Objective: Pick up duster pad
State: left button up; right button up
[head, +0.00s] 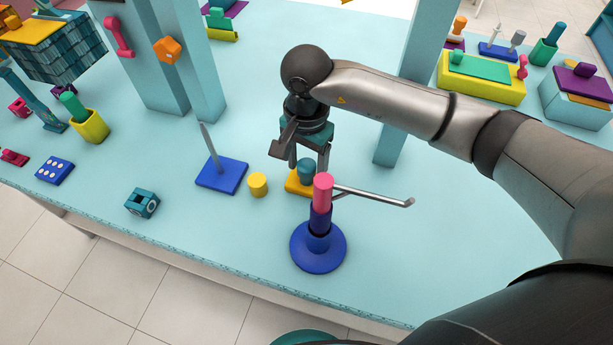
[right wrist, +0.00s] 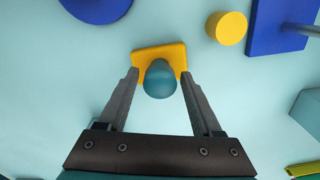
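The duster pad, a flat yellow block (head: 294,183) with a rounded teal knob (head: 305,170) on top, lies on the light blue table. The blue stand's pink post partly hides it in the head view. My right gripper (head: 308,163) points down over it, open. In the right wrist view the two fingers (right wrist: 159,76) are on either side of the teal knob (right wrist: 160,80), with gaps showing on both sides. The yellow block (right wrist: 148,53) shows behind the knob there. I cannot tell the exact fingertip height. My left gripper is not in view.
A blue stand (head: 318,253) with a pink-topped post and a grey side rod stands close in front. A yellow cylinder (head: 257,184) and a blue base with a grey spike (head: 222,176) are to the left. Light blue pillars (head: 402,95) rise behind. Table right of the stand is clear.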

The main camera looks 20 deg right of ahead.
aim_at(307, 163)
grip_shut()
dwell(0.3)
jog(key=shift+r, duration=0.1)
notch_tip(307, 163, up, 20)
jog(key=p, duration=0.1)
dwell(0.5)
